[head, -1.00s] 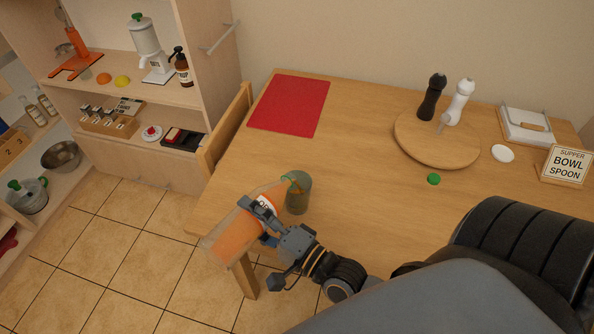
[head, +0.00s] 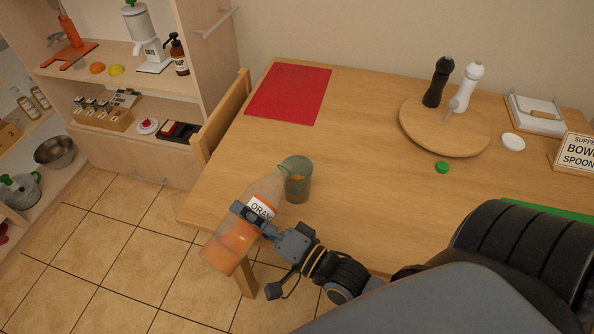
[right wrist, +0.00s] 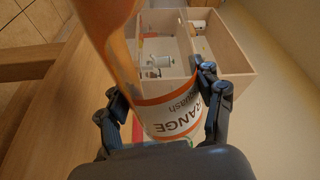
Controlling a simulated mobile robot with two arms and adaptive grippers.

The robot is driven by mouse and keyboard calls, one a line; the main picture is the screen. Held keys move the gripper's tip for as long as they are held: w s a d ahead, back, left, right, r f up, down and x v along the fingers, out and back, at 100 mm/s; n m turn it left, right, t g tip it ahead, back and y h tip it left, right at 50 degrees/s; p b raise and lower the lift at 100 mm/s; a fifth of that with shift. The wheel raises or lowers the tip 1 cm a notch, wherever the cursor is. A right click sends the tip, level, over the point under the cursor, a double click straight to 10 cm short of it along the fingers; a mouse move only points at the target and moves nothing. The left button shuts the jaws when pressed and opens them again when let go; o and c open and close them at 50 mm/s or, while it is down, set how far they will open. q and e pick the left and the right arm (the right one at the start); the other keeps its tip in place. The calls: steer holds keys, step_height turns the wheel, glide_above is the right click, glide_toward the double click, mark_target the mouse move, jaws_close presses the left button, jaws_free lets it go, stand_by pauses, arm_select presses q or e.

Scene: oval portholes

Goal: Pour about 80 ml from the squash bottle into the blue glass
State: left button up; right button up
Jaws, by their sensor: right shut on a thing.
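The squash bottle (head: 240,236), clear with orange liquid and a white label, is held tilted by my right gripper (head: 250,221) at the table's front left corner. Its neck leans up and right, close to the rim of the glass (head: 298,184). I cannot tell whether the bottle touches the glass. In the right wrist view, the fingers (right wrist: 163,105) close around the labelled bottle (right wrist: 172,112). A green cap (head: 442,167) lies on the table. My left gripper is not in view.
A red mat (head: 288,93) lies at the back left of the table. A round board (head: 420,135) carries a black and a white mill. A white disc (head: 513,142) and a sign (head: 577,153) are at right. A chair (head: 222,115) stands at the left edge.

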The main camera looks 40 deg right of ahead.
steer(key=shift+a+f+n+b, duration=0.1)
steer(key=shift+f+n+b, duration=0.2)
steer(key=shift+f+b, duration=0.3)
steer(key=shift+r+n+p, duration=0.25)
steer(key=shift+n+p, duration=0.1)
steer(key=shift+n, duration=0.05)
steer(key=shift+f, duration=0.15)
stand_by(0.9)
